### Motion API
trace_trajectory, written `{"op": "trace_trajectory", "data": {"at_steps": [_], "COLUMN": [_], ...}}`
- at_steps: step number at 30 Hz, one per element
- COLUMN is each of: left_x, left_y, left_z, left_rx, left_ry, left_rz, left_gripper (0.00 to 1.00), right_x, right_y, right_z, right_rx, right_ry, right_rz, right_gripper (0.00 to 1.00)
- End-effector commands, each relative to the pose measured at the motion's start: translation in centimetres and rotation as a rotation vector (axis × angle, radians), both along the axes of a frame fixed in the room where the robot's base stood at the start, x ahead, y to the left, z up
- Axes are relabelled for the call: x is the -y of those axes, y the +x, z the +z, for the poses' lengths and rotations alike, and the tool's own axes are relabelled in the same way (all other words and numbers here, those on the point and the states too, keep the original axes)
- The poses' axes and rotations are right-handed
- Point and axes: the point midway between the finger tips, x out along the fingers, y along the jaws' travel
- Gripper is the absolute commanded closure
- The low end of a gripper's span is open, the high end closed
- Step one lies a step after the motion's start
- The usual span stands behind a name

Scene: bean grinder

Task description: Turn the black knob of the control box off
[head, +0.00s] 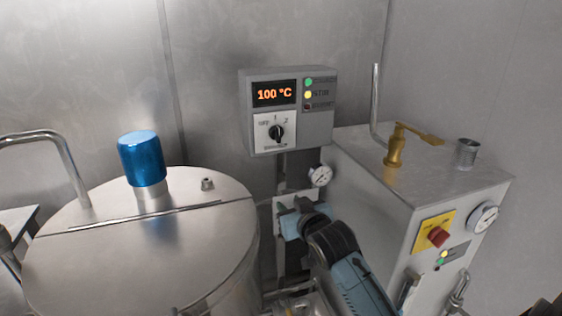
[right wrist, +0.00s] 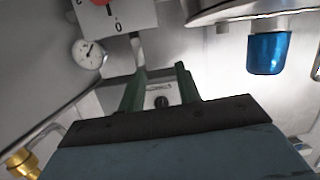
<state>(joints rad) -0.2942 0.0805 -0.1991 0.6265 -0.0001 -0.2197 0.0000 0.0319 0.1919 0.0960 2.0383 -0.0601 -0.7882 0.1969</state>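The grey control box (head: 320,88) is on the back wall in the head view, with an orange display reading 100 °C. Its black knob (head: 277,132) sits on a white plate and appears to point up toward the 1 mark. In the right wrist view, which is upside down, the knob (right wrist: 162,102) shows between my fingers, farther off. My right gripper (head: 297,207) is below the box, apart from the knob. In the right wrist view its fingers (right wrist: 160,67) are spread with nothing between them. My left gripper is not seen.
A steel tank (head: 100,262) with a blue cap (head: 142,158) stands at left. A metal cabinet (head: 350,160) with a brass valve (head: 395,150) and red switch (head: 437,237) stands at right. A small gauge (head: 320,175) is just below the box.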

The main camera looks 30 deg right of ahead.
Motion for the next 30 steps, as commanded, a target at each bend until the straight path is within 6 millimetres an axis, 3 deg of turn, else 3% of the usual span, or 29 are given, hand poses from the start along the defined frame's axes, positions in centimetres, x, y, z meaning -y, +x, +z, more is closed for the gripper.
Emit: {"op": "trace_trajectory", "data": {"at_steps": [1,3,7,14,30], "left_x": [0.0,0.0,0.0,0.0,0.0], "left_y": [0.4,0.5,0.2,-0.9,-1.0], "left_z": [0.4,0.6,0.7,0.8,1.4], "left_rx": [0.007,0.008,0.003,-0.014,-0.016], "left_ry": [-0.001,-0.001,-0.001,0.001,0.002], "left_rz": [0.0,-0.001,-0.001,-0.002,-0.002], "left_gripper": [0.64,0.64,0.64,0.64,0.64], "right_x": [0.5,1.0,1.6,2.2,4.3], "right_y": [0.0,-0.3,-0.8,1.0,10.0], "right_z": [4.3,8.3,12.4,13.3,13.2], "right_rx": [0.077,0.159,0.244,0.262,0.261], "right_ry": [-0.003,-0.004,-0.005,-0.006,-0.005], "right_rz": [-0.013,-0.027,-0.042,-0.045,-0.045], "right_gripper": [0.66,0.66,0.66,0.66,0.66]}}
